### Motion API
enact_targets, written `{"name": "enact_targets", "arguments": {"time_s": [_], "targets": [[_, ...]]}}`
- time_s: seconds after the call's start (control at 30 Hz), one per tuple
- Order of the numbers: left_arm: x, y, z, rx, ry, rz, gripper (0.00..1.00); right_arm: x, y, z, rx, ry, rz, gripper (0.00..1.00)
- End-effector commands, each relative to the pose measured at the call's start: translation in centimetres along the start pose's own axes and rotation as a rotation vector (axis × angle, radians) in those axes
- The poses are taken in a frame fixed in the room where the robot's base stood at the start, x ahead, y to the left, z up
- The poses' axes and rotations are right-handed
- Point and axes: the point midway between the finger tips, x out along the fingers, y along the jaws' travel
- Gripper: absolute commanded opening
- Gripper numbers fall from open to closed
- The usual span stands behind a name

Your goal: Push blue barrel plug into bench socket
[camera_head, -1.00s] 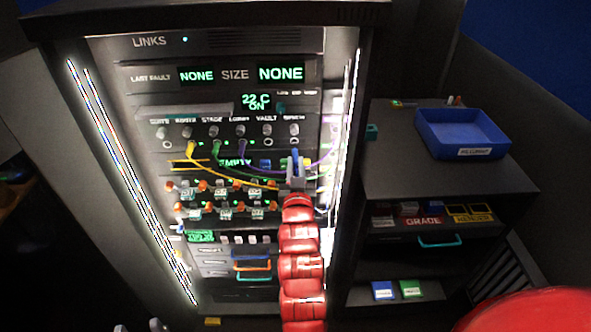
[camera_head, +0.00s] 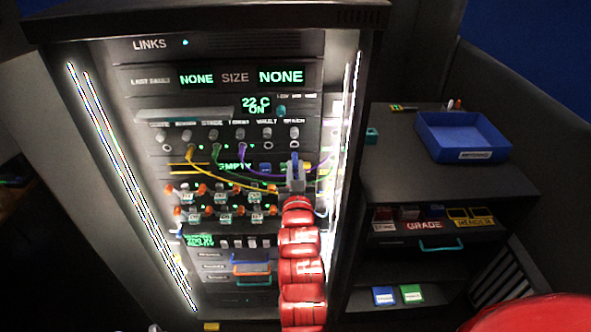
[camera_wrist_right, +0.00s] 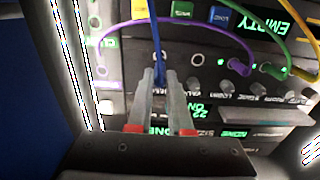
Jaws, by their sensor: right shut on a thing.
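My right gripper (camera_head: 295,178) is up at the rack's front, shut on the blue plug (camera_head: 294,160). In the right wrist view, the blue cable (camera_wrist_right: 153,25) runs to between the two grey fingers (camera_wrist_right: 159,76). The bench socket (camera_head: 294,146) is the rightmost ring in the link row, just above the blue plug in the head view. A gap seems to remain between them, but its depth cannot be told. A small grey tip (camera_head: 155,328) at the bottom edge may be my left gripper.
Yellow (camera_head: 215,180) and purple (camera_head: 270,171) cables hang across the rack near my right gripper. A row of knobs (camera_head: 240,134) sits above the sockets. The rack's bright side edge (camera_head: 345,150) is close on the right. A blue tray (camera_head: 428,148) stands on the side cabinet.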

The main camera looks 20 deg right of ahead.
Motion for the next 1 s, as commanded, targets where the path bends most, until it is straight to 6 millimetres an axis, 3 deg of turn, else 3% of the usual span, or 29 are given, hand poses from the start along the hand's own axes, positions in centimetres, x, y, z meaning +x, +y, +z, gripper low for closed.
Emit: {"name": "enact_targets", "arguments": {"time_s": [1.0], "targets": [[-0.64,0.03,0.10,0.000,0.000,0.000,0.50,0.00,0.05,0.01,0.000,0.000,0.000,0.00]]}}
